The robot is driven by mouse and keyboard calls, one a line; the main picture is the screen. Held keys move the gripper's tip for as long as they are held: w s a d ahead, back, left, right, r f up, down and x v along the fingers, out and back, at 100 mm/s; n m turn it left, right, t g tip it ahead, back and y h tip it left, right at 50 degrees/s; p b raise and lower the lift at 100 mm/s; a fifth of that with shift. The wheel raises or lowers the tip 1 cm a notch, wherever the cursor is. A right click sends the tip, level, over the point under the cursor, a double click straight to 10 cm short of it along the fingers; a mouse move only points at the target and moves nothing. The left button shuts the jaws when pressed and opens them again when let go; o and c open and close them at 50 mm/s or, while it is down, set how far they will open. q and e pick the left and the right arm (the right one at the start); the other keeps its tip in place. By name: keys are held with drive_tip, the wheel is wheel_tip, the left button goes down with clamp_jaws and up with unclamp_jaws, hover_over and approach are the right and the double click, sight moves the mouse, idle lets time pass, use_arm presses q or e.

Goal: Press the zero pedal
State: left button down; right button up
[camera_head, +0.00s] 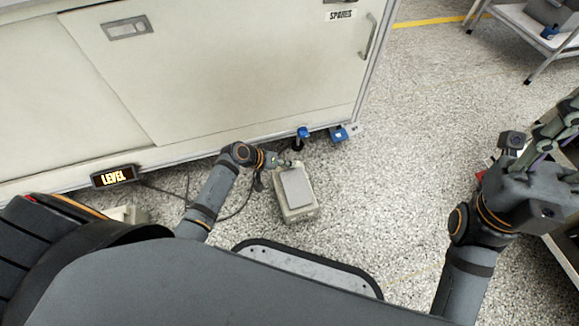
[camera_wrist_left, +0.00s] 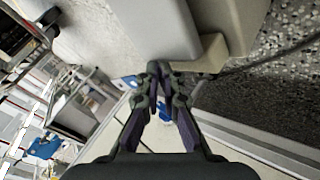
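A floor pedal (camera_head: 297,190) with a grey plate on a beige housing sits on the speckled floor in front of the cabinet. I see no label on it that says zero. My left gripper (camera_head: 287,164) is at the pedal's far edge, low beside it. In the left wrist view the left fingertips (camera_wrist_left: 160,70) meet with nothing between them, close to the pedal's grey plate (camera_wrist_left: 150,28) and beige housing (camera_wrist_left: 222,45); whether they touch is unclear. My right gripper (camera_head: 548,140) is at the far right, away from the pedal, its fingers partly cut off.
A dark cable (camera_head: 235,212) lies left of the pedal. A white trolley (camera_head: 530,35) is at the upper right. Floor right of the pedal is clear.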

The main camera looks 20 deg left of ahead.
use_arm(q)
drive_tip(key=shift+s+d+f, duration=0.1)
drive_tip(key=shift+s+f, duration=0.4)
drive_tip(key=shift+f, duration=0.1)
drive_tip(key=shift+r+g+p, duration=0.3)
drive_tip(key=shift+r+p, duration=0.6)
drive_tip(key=shift+p, duration=0.4)
drive_tip(key=shift+w+r, duration=0.1)
drive_tip(key=shift+r, duration=0.05)
drive_tip(key=shift+r+p, duration=0.3)
drive_tip(key=r+p, duration=0.4)
drive_tip(key=shift+w+a+r+p, duration=0.3)
drive_tip(key=shift+w+r, duration=0.05)
drive_tip(key=shift+f, duration=0.1)
